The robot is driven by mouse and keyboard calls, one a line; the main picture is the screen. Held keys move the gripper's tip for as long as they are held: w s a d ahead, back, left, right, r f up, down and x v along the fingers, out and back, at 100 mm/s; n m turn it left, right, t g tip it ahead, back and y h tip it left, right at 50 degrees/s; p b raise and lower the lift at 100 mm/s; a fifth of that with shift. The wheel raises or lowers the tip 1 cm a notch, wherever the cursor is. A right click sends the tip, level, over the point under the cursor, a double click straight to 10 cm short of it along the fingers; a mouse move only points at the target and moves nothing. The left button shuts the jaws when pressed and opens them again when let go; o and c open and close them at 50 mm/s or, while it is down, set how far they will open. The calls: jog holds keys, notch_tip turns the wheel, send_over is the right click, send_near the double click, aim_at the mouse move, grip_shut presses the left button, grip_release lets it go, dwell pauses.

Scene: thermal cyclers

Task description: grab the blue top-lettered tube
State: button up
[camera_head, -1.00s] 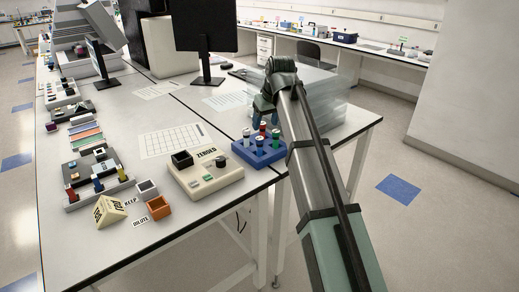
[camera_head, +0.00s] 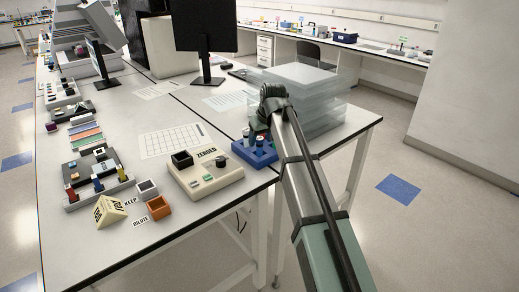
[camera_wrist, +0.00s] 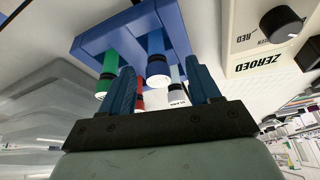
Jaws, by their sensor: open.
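The blue rack (camera_head: 264,160) stands on the bench beside the cream ZEROED device, and my arm partly covers it. In the wrist view the rack (camera_wrist: 172,18) holds several tubes. A blue tube (camera_wrist: 156,62) with a white end lies between the two fingers of my gripper (camera_wrist: 163,82). A green tube (camera_wrist: 106,73) is just left of it. A red tube (camera_wrist: 140,100) and a pale tube with small dark lettering (camera_wrist: 178,97) lie further down. My gripper is open, its fingers spread around the space by the blue tube. I cannot tell whether they touch it.
The cream ZEROED device (camera_head: 206,175) with a dark knob sits close on the rack's left. Stacked clear boxes (camera_head: 310,100) stand behind and right of my arm. The bench's front edge is near the rack. A gridded sheet (camera_head: 172,140) lies flat behind the device.

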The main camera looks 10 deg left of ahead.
aim_at(259, 149)
jog(key=shift+w+x, duration=0.2)
jog(key=shift+x, duration=2.1)
jog(key=shift+d, duration=0.15)
jog(key=shift+c, duration=0.3)
jog(key=shift+r, duration=0.1)
jog(key=c, duration=1)
